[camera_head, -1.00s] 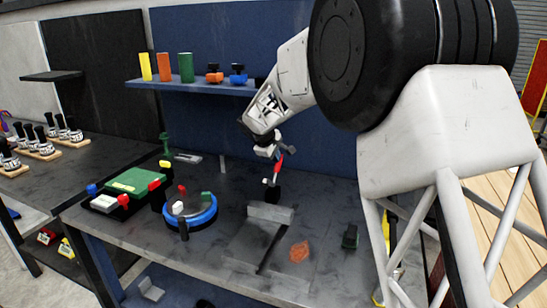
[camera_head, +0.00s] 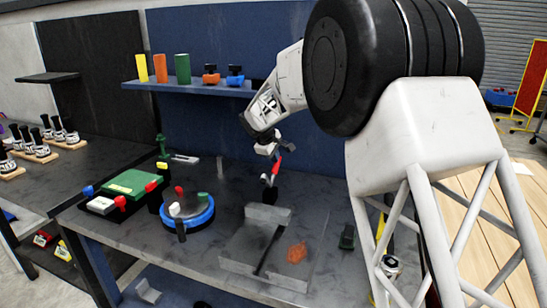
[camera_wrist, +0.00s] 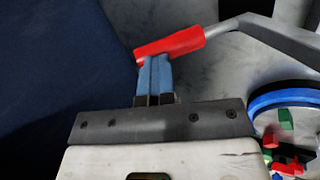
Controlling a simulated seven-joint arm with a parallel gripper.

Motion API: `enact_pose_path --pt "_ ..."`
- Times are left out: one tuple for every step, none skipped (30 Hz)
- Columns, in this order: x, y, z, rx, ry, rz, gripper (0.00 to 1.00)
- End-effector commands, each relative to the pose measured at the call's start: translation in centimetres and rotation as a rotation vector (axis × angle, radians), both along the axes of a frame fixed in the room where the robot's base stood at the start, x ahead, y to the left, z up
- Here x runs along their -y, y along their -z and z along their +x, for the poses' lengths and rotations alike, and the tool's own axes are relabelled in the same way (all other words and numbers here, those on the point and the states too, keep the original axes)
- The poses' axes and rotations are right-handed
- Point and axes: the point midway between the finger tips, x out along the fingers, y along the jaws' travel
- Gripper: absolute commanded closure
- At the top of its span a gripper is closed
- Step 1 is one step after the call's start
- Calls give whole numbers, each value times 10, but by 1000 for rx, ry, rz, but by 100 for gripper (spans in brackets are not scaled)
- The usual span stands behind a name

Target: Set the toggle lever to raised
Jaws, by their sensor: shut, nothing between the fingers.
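The toggle lever has a red grip (camera_wrist: 170,45) on a bent grey rod (camera_wrist: 255,24), seen at the top of the wrist view. In the head view the red grip (camera_head: 278,166) slants up from a dark mount (camera_head: 270,193) near the back of the bench. My gripper (camera_head: 270,149) is just above the grip there. In the wrist view my gripper (camera_wrist: 154,66) is shut, its blue-grey fingertips against or very close to the grip's near side. It does not hold the grip. Whether they touch is unclear.
A grey stepped fixture (camera_head: 240,253) with an orange piece (camera_head: 297,252) stands in front of the lever. A blue round turntable (camera_head: 200,221) and a green box (camera_head: 132,183) are to the left. A small dark block (camera_head: 347,237) lies to the right.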

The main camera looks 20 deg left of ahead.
Motion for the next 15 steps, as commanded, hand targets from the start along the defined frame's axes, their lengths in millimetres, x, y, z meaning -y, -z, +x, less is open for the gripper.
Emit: enact_pose_path --pt "1 3 2 1 0 0 100" --pt "1 3 2 1 0 0 100" --pt "1 3 3 1 0 0 100" --pt "1 3 3 1 0 0 100" --pt "1 4 3 1 0 0 100" --pt "1 4 3 1 0 0 100" --pt "1 4 3 1 0 0 100" --pt "1 4 3 1 0 0 100" --pt "1 3 2 1 0 0 100" --pt "1 3 2 1 -1 -1 100" --pt "0 2 2 1 -1 -1 100" --pt "0 1 1 1 -1 -1 100" --pt "0 0 0 1 -1 -1 100" --pt "0 -1 -1 1 -1 -1 100" --pt "-1 -4 -3 1 -1 -1 100"
